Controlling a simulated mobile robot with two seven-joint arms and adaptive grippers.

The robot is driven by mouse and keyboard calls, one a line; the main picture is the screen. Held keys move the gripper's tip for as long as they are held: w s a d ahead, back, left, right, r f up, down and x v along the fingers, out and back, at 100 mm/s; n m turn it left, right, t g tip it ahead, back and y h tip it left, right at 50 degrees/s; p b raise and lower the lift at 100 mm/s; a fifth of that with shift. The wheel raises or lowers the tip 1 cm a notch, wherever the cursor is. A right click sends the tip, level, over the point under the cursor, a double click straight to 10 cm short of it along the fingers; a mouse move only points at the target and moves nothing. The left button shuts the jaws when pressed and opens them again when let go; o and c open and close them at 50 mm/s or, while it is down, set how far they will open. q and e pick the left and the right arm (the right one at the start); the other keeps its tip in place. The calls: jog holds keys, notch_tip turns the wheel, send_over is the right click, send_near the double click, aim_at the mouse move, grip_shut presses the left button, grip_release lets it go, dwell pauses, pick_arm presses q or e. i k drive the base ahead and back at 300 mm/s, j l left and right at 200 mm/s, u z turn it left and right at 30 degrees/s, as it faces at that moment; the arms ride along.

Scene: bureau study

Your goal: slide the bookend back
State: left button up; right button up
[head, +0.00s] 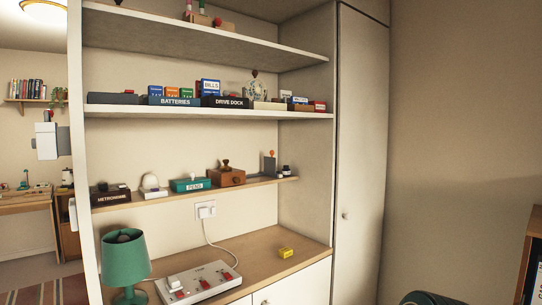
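A grey upright plate with a flat foot (269,167), which looks like the bookend, stands near the right end of the narrow middle shelf (225,189). A small orange knob shows at its top; I cannot tell whether it belongs to it. A brown wooden box with a dark knob (228,177) is to its left, and a small dark bottle (286,170) is to its right. Neither of my grippers is in view.
A teal PENS box (190,185) and METRONOME box (110,197) share the shelf. Below are a green lamp (126,258), power strip (199,282) and yellow block (286,253) on the wooden counter (262,262). A tall cabinet door (358,150) closes the right side.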

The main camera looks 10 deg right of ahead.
aim_at(269, 163)
jog(key=i+l+u, duration=0.1)
jog(key=u, duration=0.25)
jog(key=i+l+u, duration=0.1)
jog(key=u, duration=0.25)
jog(key=l+u, duration=0.35)
jog(key=i+l+u, duration=0.2)
jog(key=l, duration=0.2)
jog(key=l+u, duration=0.2)
jog(key=l, duration=0.7)
jog(key=i+l+u, duration=0.15)
jog(key=l, duration=0.35)
